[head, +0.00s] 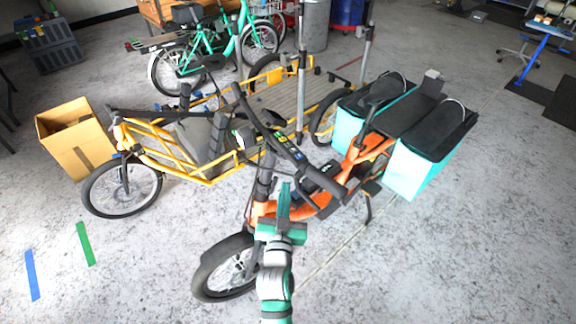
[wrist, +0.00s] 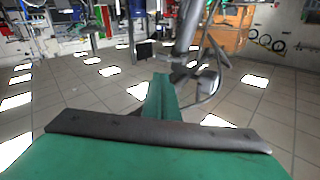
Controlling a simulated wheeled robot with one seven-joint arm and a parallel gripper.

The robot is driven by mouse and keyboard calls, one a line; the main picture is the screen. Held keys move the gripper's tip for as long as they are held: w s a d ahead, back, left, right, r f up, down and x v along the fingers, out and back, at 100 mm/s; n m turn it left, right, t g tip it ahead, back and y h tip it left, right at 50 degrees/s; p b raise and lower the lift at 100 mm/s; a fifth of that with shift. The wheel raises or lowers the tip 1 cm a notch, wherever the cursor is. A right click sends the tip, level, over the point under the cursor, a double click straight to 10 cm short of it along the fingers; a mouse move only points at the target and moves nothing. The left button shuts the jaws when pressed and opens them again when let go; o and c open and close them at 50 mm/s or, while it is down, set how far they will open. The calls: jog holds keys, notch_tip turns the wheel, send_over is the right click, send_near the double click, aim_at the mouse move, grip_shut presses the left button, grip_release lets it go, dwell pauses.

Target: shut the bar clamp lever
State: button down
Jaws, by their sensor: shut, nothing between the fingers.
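The orange cargo bike (head: 275,208) stands in the middle of the head view with its front wheel (head: 226,268) toward me. Its dark handlebar (head: 290,150) runs above a dark upright stem (head: 264,174). I cannot make out the bar clamp lever in either view. My gripper (head: 285,187) is shut and empty, just right of the stem and below the handlebar in the picture; I cannot tell whether it touches anything. In the wrist view my shut fingers (wrist: 162,80) point toward a grey tube (wrist: 187,28) and blurred dark bike parts.
A yellow cargo bike (head: 150,142) stands close behind and left. Teal panniers (head: 419,165) hang at the orange bike's rear. A cardboard box (head: 78,150) is at left. Grey posts (head: 302,85) stand behind the handlebar.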

jog(key=w+d, duration=0.1)
jog(key=w, duration=0.9)
jog(key=shift+r+m, duration=0.3)
jog(key=shift+w+d+f, duration=0.15)
jog(key=shift+w+d, duration=0.15)
jog(key=shift+d, duration=0.15)
jog(key=shift+w+d+f, duration=0.2)
jog(key=shift+w+d, duration=0.15)
jog(key=shift+w, duration=0.25)
jog(key=shift+w+d+f, duration=0.2)
jog(key=shift+w+d, duration=0.1)
jog(key=shift+w, duration=0.25)
jog(key=shift+w, duration=0.1)
dwell(0.3)
